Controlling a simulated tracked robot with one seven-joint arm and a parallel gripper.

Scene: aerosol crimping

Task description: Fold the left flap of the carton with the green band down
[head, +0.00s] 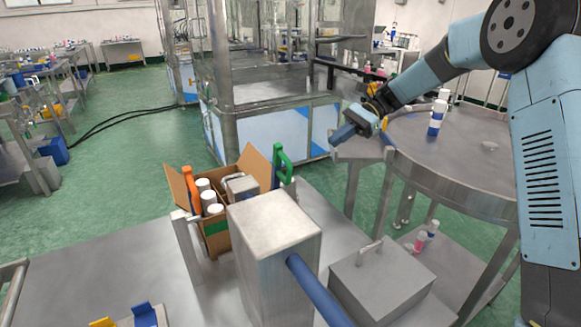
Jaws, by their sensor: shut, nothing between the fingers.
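The brown carton (222,241) stands on the grey metal table at the centre left, with a green band (215,225) on its near side. Its left flap (178,187) stands up and leans outward. Its right flap (254,165) also stands up. Several white-capped cans (208,197) and a grey item (241,187) are inside. A grey metal box hides part of the carton's near right side. My gripper (340,136) is shut and empty, in the air to the right of the carton and well apart from it, by the round table.
An orange-handled thing (192,188) stands by the left flap and a green one (282,166) at the right. The tall grey box (272,235) blocks the near side. A round steel table (465,160) carries a blue-and-white can (436,118).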

